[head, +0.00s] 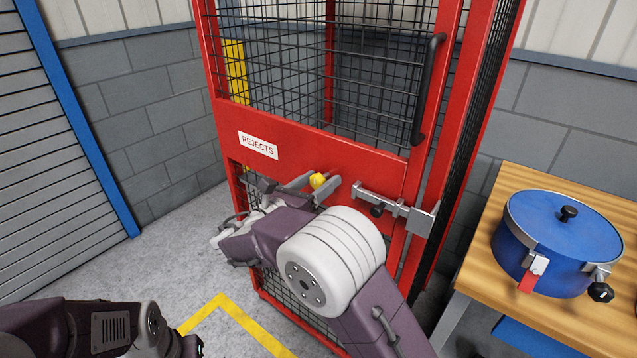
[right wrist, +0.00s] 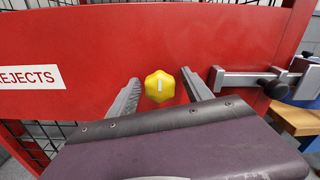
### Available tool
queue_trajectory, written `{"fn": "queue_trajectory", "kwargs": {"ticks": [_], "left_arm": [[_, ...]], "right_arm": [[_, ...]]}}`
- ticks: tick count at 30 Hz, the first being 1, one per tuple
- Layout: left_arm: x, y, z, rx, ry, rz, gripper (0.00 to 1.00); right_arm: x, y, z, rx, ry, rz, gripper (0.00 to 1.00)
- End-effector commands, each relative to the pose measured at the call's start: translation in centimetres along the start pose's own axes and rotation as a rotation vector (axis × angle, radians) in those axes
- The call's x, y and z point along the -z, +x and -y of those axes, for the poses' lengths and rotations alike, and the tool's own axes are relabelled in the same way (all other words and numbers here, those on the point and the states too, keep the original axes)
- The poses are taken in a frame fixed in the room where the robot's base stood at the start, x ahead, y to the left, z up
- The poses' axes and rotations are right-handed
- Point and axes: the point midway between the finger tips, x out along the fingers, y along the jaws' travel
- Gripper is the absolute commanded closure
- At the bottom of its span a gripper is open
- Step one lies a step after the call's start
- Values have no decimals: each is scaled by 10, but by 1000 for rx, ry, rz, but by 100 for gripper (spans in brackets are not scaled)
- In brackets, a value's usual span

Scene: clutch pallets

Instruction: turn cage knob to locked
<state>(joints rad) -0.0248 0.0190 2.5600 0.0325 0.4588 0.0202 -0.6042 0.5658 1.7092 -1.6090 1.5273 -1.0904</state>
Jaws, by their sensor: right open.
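The yellow cage knob (head: 318,181) sits on the red front panel of the cage (head: 340,148), right of the REJECTS label. In the right wrist view the knob (right wrist: 159,87) is lobed, with a pale mark standing about upright on its face. My right gripper (head: 323,179) is in front of the panel with its fingers apart. In the right wrist view my right gripper (right wrist: 160,77) has one finger on each side of the knob, with visible gaps. I cannot tell how deep the fingertips reach. Part of my left arm shows at the bottom left, but its gripper is not visible.
A grey sliding bolt (head: 385,206) with a dark knob is on the cage right of the yellow knob. A black handle (head: 428,90) stands above it. A wooden table (head: 487,240) with a blue lidded pot (head: 545,250) is at the right. Floor left of the cage is clear.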

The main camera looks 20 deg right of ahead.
Motion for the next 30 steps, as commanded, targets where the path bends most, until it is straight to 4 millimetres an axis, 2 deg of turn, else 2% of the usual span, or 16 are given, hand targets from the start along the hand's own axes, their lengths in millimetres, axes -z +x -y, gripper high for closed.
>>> {"fn": "queue_trajectory", "kwargs": {"ticks": [2,8,9,20,30], "left_arm": [[0,0,0,0,0,0,64],[0,0,0,0,0,0,64],[0,0,0,0,0,0,64],[0,3,0,0,0,0,64],[-2,15,0,0,0,0,64]], "right_arm": [[0,0,0,0,0,0,42],[0,0,0,0,0,0,94],[0,0,0,0,0,0,100],[1,0,0,1,70,-1,100],[3,0,-1,0,343,-2,100]]}}
